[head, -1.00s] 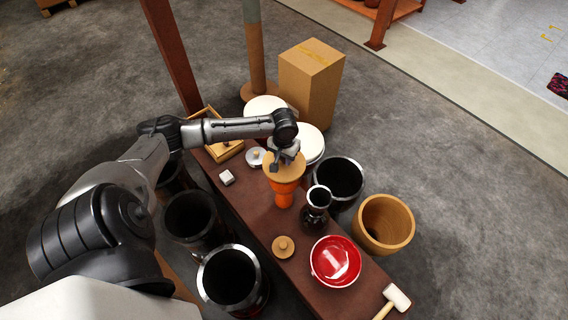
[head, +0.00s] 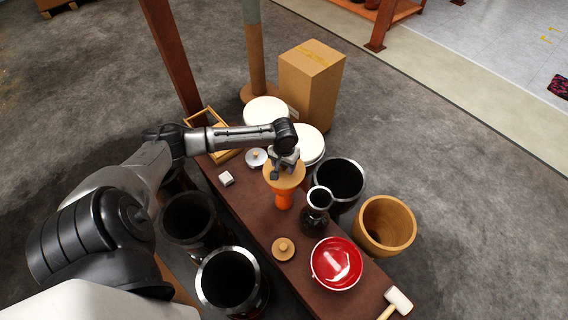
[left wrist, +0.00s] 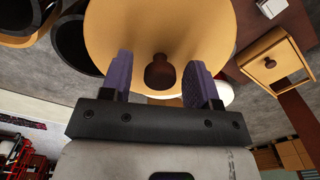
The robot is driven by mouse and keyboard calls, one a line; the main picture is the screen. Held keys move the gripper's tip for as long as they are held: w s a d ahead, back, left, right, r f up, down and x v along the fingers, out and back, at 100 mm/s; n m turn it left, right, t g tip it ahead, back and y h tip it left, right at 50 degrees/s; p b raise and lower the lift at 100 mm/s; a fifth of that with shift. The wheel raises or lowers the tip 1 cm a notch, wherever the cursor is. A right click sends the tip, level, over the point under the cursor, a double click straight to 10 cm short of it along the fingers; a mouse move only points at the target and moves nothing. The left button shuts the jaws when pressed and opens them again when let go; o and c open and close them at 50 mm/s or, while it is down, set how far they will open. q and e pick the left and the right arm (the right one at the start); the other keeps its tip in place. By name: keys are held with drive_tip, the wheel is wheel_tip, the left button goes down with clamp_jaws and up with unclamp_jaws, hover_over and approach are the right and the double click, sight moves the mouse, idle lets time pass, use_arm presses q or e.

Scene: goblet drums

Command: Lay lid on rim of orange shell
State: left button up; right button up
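The lid, a round tan wooden disc (head: 291,181), lies over the mouth of the orange shell (head: 284,199), which stands upright on the brown bench. The disc looks about level and hides the shell's rim, so exact contact and centring cannot be told. In the left wrist view the lid (left wrist: 200,35) fills the top, with its dark knob (left wrist: 160,72) between my fingers. My left gripper (head: 283,171) is just above the lid. In the left wrist view its purple fingers (left wrist: 160,82) are open, with a gap on both sides of the knob. My right gripper is not in view.
A black goblet drum (head: 318,205) stands close right of the orange shell. A small wooden lid (head: 283,248), a red bowl (head: 336,262) and a mallet (head: 397,299) are nearer. A white block (head: 226,178) and a silver lid (head: 256,158) lie left. Open dark shells stand around the bench.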

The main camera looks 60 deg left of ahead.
use_arm(q)
drive_tip(key=shift+r, duration=0.4)
wheel_tip(320, 180, up, 11)
drive_tip(key=p, duration=0.3)
drive_tip(key=s+d+f+m+t+h, duration=0.1)
drive_tip(key=s+d+f+m, duration=0.25)
drive_tip(key=d, duration=0.55)
drive_tip(key=s+d+f+m, duration=0.3)
drive_tip(key=s+d+f, duration=0.15)
drive_tip(key=d, duration=0.45)
drive_tip(key=s+d+r+m+t, duration=0.2)
drive_tip(key=s+d, duration=0.6)
drive_tip(key=s, duration=0.4)
drive_tip(key=shift+d+r+t+y, duration=0.3)
drive_tip(key=shift+r+y, duration=0.1)
drive_tip(key=shift+r, duration=0.25)
drive_tip(key=shift+w, duration=0.1)
